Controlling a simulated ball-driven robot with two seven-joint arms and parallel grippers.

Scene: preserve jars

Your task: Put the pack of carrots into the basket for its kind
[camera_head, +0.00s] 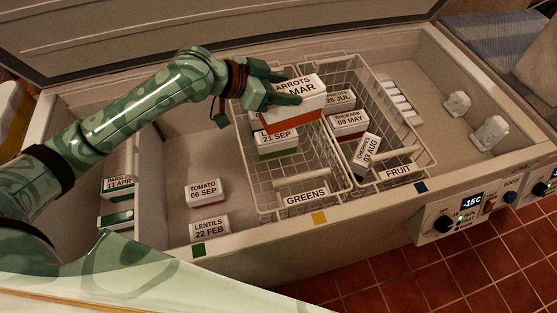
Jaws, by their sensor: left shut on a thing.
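The pack of carrots (298,105) is white with an orange lower band; its label reads "CARROTS" and "MAR", with the day hidden by my fingers. My left gripper (280,90) is shut on it and holds it above the wire baskets, over the right part of the greens basket and near the divide. The greens basket (306,197) holds a pack dated 21 SEP (278,143), its name covered. The fruit basket (397,172), to its right, holds several packs, including rhubarb 09 MAY (348,124) and one tilted pack dated AUG (366,153). My right gripper is out of view.
Left of the baskets, tomato (203,193) and lentils (210,229) packs lie on the freezer floor. Further left, past a divider, are more packs (118,187). White lumpy pieces (490,133) lie at the right. The freezer's front edge carries coloured squares (319,218).

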